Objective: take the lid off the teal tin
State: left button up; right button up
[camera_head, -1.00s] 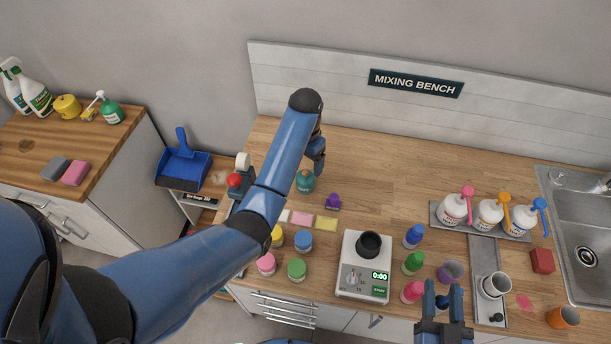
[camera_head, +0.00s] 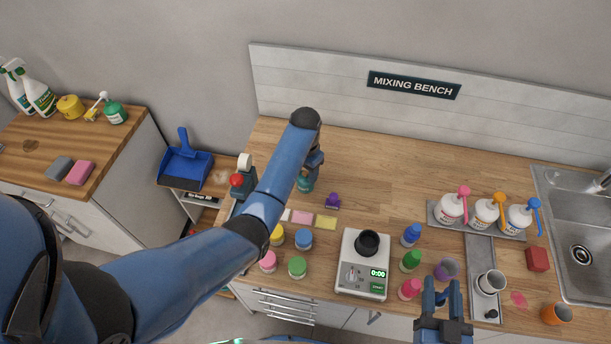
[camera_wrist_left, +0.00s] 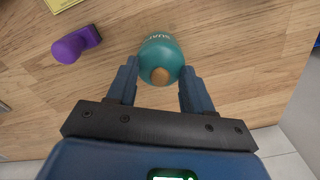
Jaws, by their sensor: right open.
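The teal tin (camera_head: 305,185) stands at the back left of the mixing bench, partly hidden by my left arm. In the left wrist view the teal tin (camera_wrist_left: 160,48) shows its round teal top with a brown knob (camera_wrist_left: 161,75) and light lettering. My left gripper (camera_wrist_left: 160,72) is open, one finger on each side of the tin's near part; I cannot tell whether they touch it. In the head view my left gripper (camera_head: 314,165) is just above the tin, mostly hidden. My right gripper (camera_head: 441,288) is open and empty at the bench's front edge.
Sticky notes (camera_head: 302,217), small jars (camera_head: 297,267) and a scale (camera_head: 350,283) are nearer the front. The back middle of the bench is clear.

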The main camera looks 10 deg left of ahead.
pick_arm(q)
jog(key=shift+s+f, duration=0.15)
jog(key=c, duration=0.4)
